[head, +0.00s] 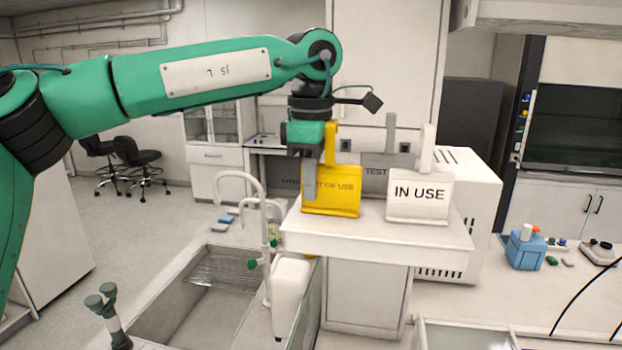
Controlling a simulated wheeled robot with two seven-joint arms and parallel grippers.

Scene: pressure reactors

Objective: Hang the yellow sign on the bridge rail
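The yellow sign (340,203) stands upright at the left end of a raised white shelf, with a tall yellow hook rising from its back. Its lettering is partly covered and reads "...T OF USE". My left gripper (309,182) points down at the sign's left part, and a grey finger overlaps its face. I cannot tell whether the finger touches the sign or whether the gripper is open. My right gripper is not in view. I cannot make out a bridge rail in this view.
A white "IN USE" sign (420,197) stands right of the yellow one, and a grey "TEST" sign (376,177) stands behind. The shelf (400,234) is above the bench. A sink (205,305) with tall taps lies left; a blue container (525,252) sits right.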

